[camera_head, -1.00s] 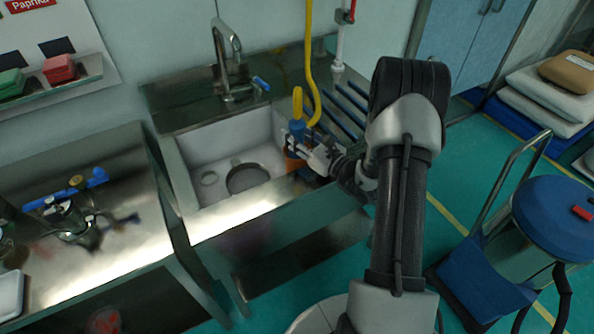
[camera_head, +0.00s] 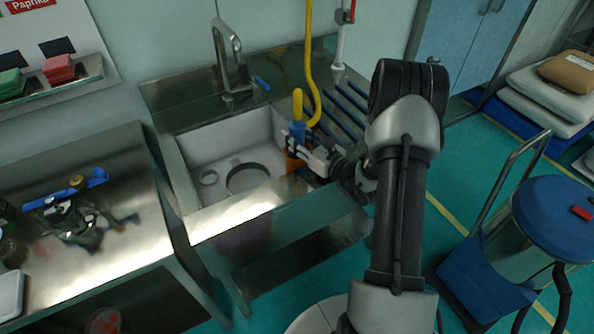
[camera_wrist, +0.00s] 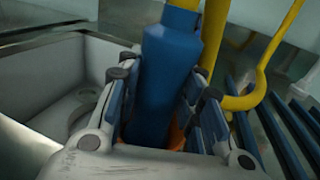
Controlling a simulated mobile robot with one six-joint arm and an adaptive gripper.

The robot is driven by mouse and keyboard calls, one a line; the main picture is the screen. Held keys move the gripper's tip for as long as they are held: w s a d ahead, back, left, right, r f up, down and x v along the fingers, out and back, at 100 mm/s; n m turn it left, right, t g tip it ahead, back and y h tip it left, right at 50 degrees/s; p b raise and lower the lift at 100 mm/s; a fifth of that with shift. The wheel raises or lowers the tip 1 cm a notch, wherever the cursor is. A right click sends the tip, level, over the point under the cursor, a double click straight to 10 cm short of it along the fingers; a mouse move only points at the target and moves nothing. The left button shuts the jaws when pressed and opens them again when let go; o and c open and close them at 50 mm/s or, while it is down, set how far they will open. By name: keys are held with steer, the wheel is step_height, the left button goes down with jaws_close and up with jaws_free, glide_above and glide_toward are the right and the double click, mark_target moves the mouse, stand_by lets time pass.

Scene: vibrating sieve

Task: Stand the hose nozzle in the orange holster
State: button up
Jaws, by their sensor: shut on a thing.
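The hose nozzle (camera_head: 298,128) is blue with a yellow hose at its top; it stands about upright at the right edge of the sink. My gripper (camera_head: 293,143) is shut on it from the right. In the wrist view the blue nozzle body (camera_wrist: 168,75) fills the space between the fingers of my gripper (camera_wrist: 160,92). The orange holster (camera_head: 291,163) shows directly below the nozzle, and a little orange (camera_wrist: 178,132) shows behind the nozzle in the wrist view. The nozzle's lower end is hidden, so I cannot tell how deep it sits in the holster.
The white sink basin (camera_head: 200,145) lies left of the nozzle, with a steel tap (camera_head: 228,60) behind it. The yellow hose (camera_head: 309,60) hangs down and loops beside the nozzle. A rack of dark blue bars (camera_head: 345,105) is to the right. A wheeled blue-lidded drum (camera_head: 555,215) stands far right.

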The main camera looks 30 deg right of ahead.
steer(key=o, duration=1.1)
steer(key=v, duration=1.2)
